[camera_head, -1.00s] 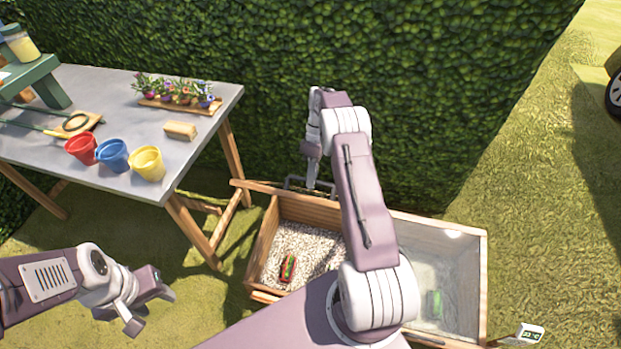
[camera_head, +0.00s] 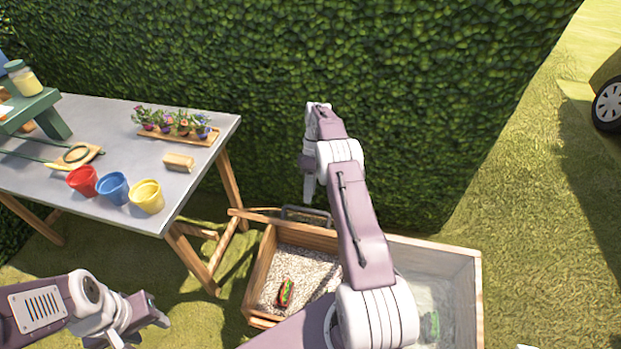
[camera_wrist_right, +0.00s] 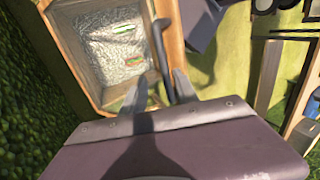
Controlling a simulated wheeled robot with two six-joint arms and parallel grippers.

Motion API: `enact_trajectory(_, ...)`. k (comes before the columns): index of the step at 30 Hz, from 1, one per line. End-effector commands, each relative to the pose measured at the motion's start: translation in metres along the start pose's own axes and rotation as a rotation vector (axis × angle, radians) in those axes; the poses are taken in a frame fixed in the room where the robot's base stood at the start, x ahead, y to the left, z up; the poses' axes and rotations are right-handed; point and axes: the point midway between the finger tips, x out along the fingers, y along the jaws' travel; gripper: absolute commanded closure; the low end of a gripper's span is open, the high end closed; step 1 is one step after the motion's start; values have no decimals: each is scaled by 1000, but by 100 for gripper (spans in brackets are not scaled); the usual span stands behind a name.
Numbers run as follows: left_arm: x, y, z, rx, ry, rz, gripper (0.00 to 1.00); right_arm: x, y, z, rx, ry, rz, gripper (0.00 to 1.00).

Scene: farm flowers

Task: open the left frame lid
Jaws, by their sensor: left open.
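The left frame lid (camera_head: 258,216) stands raised at the back of the left compartment (camera_head: 262,270), which lies uncovered with pale gravel inside. Its dark handle (camera_head: 305,212) is on the raised edge. My right gripper (camera_head: 309,196) points down just at this handle. In the right wrist view, the fingers of my right gripper (camera_wrist_right: 158,92) are apart, with the handle (camera_wrist_right: 160,45) running between them; I cannot tell whether they touch it. My left gripper (camera_head: 146,322) is open and empty at the lower left, away from the box.
A small red-and-green object (camera_head: 286,292) lies on the gravel. The right compartment (camera_head: 455,262) is partly hidden by my right arm. A table (camera_head: 110,125) with red, blue and yellow pots (camera_head: 147,196) stands at the left. A hedge (camera_head: 420,90) rises behind; grass is free at the right.

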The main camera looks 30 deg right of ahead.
Motion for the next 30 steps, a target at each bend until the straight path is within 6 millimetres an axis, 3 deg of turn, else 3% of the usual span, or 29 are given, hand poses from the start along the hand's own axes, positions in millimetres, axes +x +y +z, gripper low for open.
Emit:
enact_trajectory(1,-16,0,-2,0,0,0,54,-16,-3,0,0,1,2,64)
enact_trajectory(2,-19,0,-2,0,0,0,54,-20,-2,0,1,0,1,64)
enact_trajectory(9,-24,0,-2,0,0,0,54,-29,0,0,2,0,1,64)
enact_trajectory(30,-26,0,-3,0,0,0,54,-32,-2,0,-2,-2,0,64)
